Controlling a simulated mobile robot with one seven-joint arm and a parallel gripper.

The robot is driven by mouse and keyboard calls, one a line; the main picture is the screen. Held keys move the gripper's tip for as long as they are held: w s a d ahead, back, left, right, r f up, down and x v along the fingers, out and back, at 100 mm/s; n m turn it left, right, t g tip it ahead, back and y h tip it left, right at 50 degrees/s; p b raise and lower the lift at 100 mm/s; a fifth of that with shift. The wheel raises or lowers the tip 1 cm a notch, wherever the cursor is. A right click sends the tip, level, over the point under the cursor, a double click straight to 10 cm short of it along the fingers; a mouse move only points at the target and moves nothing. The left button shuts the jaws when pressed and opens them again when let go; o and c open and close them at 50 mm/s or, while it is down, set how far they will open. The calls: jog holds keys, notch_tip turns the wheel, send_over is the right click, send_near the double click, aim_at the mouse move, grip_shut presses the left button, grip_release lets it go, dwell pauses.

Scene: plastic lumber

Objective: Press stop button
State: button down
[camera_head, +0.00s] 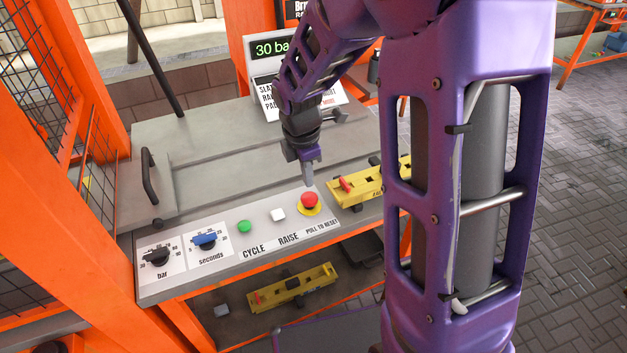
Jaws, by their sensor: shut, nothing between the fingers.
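The red mushroom stop button (309,200) sits on a yellow base at the right end of the white-labelled control panel, next to the words "PULL TO RESET". My gripper (308,180) is shut and empty, pointing down. Its tips appear just above the red button in the picture; I cannot tell whether they touch it. The button's top and front show clearly.
Left of the red button are a white button (278,214), a green button (243,227), a blue seconds knob (204,240) and a black bar knob (157,256). A yellow bar-shaped tool (370,183) lies right of the button. An orange frame (60,200) stands at left.

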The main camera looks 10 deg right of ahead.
notch_tip(320, 180, up, 8)
jog(key=a+p, duration=0.1)
jog(key=shift+s, duration=0.45)
jog(key=shift+r, duration=0.15)
